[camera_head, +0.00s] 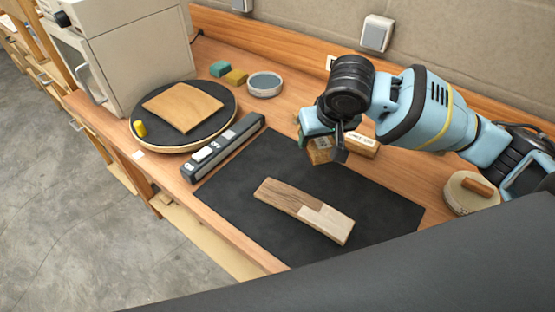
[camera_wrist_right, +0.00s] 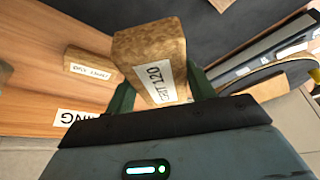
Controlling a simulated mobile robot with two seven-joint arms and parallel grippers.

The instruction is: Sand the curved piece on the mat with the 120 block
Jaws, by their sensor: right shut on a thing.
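The curved piece (camera_head: 290,199) lies on the dark mat (camera_head: 380,205). Its left part is darker brown and its right part is paler, with a stepped boundary between them. My right gripper (camera_head: 322,148) is shut on the 120 block (camera_head: 319,155), at the mat's far edge. In the right wrist view this cork-brown block (camera_wrist_right: 150,50) sits tilted between the fingers (camera_wrist_right: 161,88), its white label reading 120. The block is apart from the curved piece. My left gripper is not in view.
Another labelled block (camera_head: 361,146) lies behind the held one; it also shows in the right wrist view (camera_wrist_right: 88,63). A long grey tool (camera_head: 223,148) lies left of the mat. A round black board (camera_head: 215,119) holds a thin wood sheet (camera_head: 183,106). A round pad (camera_head: 470,194) is at right.

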